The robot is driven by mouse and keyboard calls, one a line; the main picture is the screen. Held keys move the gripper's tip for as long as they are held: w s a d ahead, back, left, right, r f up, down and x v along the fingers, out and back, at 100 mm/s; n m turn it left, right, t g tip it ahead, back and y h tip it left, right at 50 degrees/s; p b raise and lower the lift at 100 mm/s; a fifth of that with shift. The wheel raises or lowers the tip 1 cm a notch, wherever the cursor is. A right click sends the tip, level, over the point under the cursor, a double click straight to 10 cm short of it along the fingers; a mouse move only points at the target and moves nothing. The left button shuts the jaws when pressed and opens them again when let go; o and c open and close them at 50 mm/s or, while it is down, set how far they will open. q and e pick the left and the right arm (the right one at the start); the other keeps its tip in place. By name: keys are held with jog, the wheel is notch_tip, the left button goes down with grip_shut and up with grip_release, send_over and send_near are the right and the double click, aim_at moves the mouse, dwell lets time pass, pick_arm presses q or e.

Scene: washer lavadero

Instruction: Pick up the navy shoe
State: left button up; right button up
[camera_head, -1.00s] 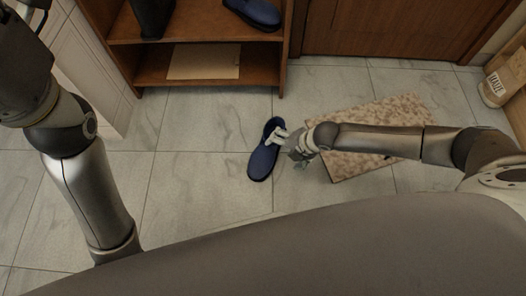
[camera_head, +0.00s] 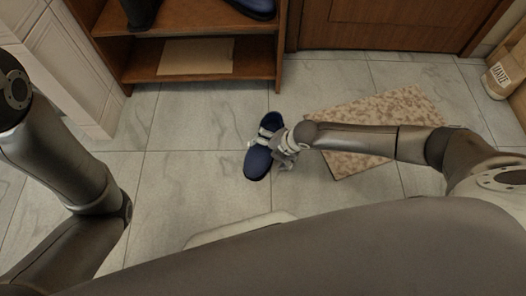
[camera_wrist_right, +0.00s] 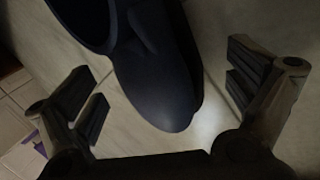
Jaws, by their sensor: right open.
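The navy shoe (camera_head: 258,160) lies on the tiled floor, left of the speckled mat, in the head view. My right gripper (camera_head: 266,138) is at the shoe's middle, with its fingers over the shoe, and hides part of it. In the right wrist view the shoe (camera_wrist_right: 158,80) reaches down between the two spread fingers of my right gripper (camera_wrist_right: 168,95), with a gap on each side. The right gripper is open and holds nothing. My left arm shows at the left of the head view, but its gripper is not visible.
A wooden shelf (camera_head: 185,77) stands at the back, with another blue shoe (camera_head: 254,8) on its upper board and a cardboard piece (camera_head: 197,57) below. A speckled mat (camera_head: 405,108) lies under my right arm. A tan container (camera_head: 500,80) stands at the right. Floor left of the shoe is clear.

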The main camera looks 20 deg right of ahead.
jog(key=shift+b+x, duration=0.65)
jog(key=shift+x, duration=0.55)
jog(key=shift+d, duration=0.1)
jog(key=c, duration=1.2)
jog(key=shift+r, duration=0.1)
